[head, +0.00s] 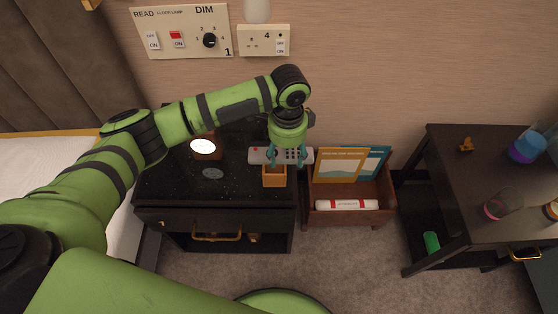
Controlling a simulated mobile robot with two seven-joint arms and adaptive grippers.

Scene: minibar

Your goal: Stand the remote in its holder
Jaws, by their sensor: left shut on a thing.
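The remote (258,155) is a light grey bar with dark buttons, lying level crosswise in the head view. My left gripper (288,158) points down and is shut on it near its middle. The holder looks to be the small orange box (274,180) on the front right corner of the black nightstand (180,190). The remote is over or just behind the holder's top in the picture; I cannot tell whether they touch. My right gripper is not in view.
A small clock with a lit face (206,146) and a dark oval disc (213,173) are on the nightstand. A wooden rack (320,217) with magazines (340,164) stands to its right. A dark table (490,170) with glasses is farther right. A bed (50,157) is at left.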

